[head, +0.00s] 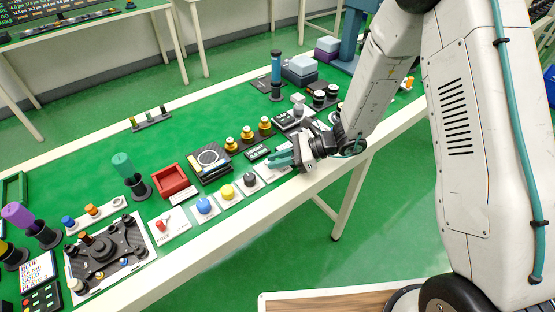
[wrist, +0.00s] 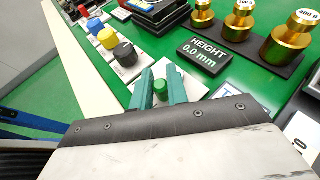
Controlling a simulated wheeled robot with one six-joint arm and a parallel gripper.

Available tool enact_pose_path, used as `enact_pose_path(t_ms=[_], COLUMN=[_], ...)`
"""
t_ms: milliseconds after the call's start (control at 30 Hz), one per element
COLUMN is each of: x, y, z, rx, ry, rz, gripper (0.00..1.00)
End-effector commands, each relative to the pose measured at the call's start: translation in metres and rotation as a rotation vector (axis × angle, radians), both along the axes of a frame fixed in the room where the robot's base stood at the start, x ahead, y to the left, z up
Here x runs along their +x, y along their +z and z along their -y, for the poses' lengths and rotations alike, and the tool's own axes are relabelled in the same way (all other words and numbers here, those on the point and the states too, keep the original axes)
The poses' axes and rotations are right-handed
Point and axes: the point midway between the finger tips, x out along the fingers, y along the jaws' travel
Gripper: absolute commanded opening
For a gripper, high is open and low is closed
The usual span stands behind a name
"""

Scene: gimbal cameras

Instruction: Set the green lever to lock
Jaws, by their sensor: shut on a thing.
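The green lever (wrist: 161,87) shows in the wrist view as a short round green knob on a white plate (wrist: 194,87). My gripper (wrist: 161,75) has its two teal fingers on either side of the knob and is shut on it. In the head view my gripper (head: 274,160) is low over the front edge of the green table, at the right end of a row of knobs. There the fingers hide the green lever. I cannot read any lock marking, and I cannot tell which way the lever is set.
A black knob (wrist: 125,53), a yellow knob (wrist: 107,38) and a blue knob (wrist: 95,25) stand in line beside the lever. A height display (wrist: 203,57) and brass weights (wrist: 290,35) stand close behind. A red tray (head: 172,181) is farther left.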

Motion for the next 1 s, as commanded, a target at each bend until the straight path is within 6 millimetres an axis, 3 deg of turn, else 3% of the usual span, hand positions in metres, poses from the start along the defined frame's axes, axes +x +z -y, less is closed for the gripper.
enact_pose_path(t_ms=[267,567,600,667,1000], x=[0.0055,0.0057,0.0057,0.0057,0.006], y=[0.0005,0.0006,0.0006,0.0006,0.0015], z=[0.0025,0.0031,0.0031,0.0031,0.0058], rx=[0.002,0.0,0.0,0.0,0.0], ry=[0.157,0.173,0.173,0.173,0.171], rz=[0.002,0.001,0.001,0.001,0.0], gripper=[0.0,0.0,0.19,0.35,0.36])
